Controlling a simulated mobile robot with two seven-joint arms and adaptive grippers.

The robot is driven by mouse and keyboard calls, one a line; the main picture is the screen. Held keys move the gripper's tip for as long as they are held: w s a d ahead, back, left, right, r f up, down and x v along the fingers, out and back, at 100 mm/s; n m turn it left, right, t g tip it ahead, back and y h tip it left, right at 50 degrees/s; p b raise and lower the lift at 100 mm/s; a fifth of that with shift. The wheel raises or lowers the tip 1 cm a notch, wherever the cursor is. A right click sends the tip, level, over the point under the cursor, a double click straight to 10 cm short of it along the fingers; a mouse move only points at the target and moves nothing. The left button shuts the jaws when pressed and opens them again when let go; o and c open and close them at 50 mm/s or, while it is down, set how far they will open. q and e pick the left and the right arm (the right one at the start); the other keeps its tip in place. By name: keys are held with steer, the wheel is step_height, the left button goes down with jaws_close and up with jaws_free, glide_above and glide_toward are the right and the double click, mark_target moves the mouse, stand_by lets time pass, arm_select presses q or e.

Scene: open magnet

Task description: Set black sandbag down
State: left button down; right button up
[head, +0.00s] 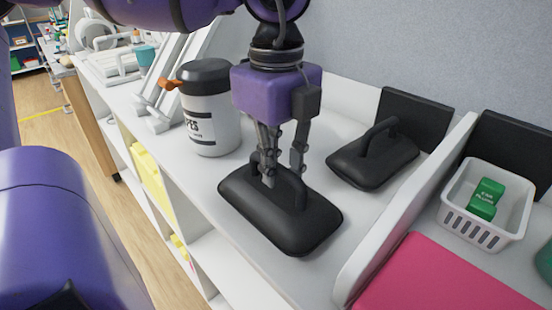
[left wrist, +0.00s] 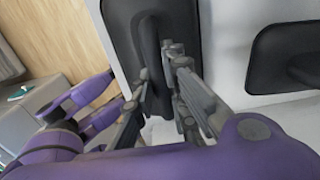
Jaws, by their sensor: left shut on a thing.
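The black sandbag (head: 297,228) is a rounded dark slab with a loop handle on top. My left gripper (head: 282,178) points down over it and is shut on its handle. In the head view the bag appears to be at the white shelf top; I cannot tell whether it fully touches. In the left wrist view the sandbag (left wrist: 140,28) lies under my left gripper (left wrist: 160,75), with the handle between the fingers. A second black sandbag (head: 372,160) rests to the right, apart from the first. My right gripper is not in view.
A white wipes canister (head: 212,125) with a dark lid stands behind left. A white divider (head: 405,210) rises to the right; beyond it are a pink item (head: 440,280) and a white basket (head: 462,222) holding a green box (head: 487,198). The shelf's front edge is close to the bag.

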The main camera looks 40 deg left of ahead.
arm_select(q)
steer(key=c, duration=2.2)
jaws_free()
steer(key=shift+f, duration=0.1)
steer(key=o, duration=0.4)
steer(key=shift+o, duration=0.2)
step_height(320, 180, up, 12)
